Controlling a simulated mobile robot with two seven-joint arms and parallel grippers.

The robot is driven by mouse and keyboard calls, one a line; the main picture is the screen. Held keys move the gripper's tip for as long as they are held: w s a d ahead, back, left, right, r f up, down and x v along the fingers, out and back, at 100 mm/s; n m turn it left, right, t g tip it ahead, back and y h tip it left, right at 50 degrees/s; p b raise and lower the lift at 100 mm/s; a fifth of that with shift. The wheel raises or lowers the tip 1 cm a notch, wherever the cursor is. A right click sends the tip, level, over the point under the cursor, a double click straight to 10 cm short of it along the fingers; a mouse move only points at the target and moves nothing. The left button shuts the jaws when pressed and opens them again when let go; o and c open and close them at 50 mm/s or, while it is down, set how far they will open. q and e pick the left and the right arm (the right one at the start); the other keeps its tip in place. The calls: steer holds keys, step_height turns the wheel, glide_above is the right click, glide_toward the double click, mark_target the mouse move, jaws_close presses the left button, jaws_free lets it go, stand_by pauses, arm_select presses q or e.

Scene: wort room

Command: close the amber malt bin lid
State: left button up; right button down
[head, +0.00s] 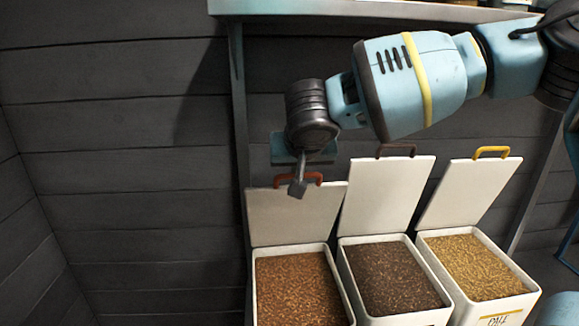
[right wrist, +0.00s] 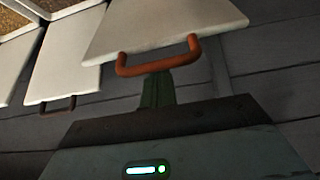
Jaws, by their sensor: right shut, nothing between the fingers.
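The bin that fits the amber malt bin (head: 251,300) is the leftmost of the three white bins in the head view, full of reddish-brown grain. Its own label is out of view. Its white lid (head: 290,217) stands open, leaning up at the back, with an orange-red handle (head: 314,177) on its upper edge. My right gripper (head: 298,188) is shut and empty, its tip overlapping the lid's upper part beside the handle. In the right wrist view the fingertips (right wrist: 157,78) appear close to the handle (right wrist: 158,67); contact cannot be told. My left gripper is out of view.
Two more open bins stand to the right: one with dark grain and a brown-handled lid (head: 385,195), one labelled PALE with a yellow-handled lid (head: 470,193). A shelf (head: 370,11) runs above. A dark plank wall (head: 130,130) lies behind; the left side is clear.

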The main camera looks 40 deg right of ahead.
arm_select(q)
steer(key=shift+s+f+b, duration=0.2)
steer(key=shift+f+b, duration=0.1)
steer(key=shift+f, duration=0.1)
arm_select(e)
steer(key=shift+s+a+f, duration=0.2)
steer(key=shift+s+a, duration=0.05)
steer(key=shift+s, duration=0.2)
steer(key=shift+s+a+f, duration=0.15)
steer(key=shift+s+a, duration=0.05)
steer(key=shift+s, duration=0.2)
arm_select(q)
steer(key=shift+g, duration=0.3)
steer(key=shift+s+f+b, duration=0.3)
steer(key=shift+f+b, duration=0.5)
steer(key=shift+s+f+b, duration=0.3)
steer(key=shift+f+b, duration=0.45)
steer(key=shift+b, duration=0.05)
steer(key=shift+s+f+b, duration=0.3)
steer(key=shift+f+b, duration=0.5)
arm_select(e)
steer(key=s+a+f, duration=0.3)
steer(key=s+f, duration=0.2)
steer(key=shift+s+a, duration=0.15)
steer(key=shift+s, duration=0.25)
steer(key=shift+f, duration=0.1)
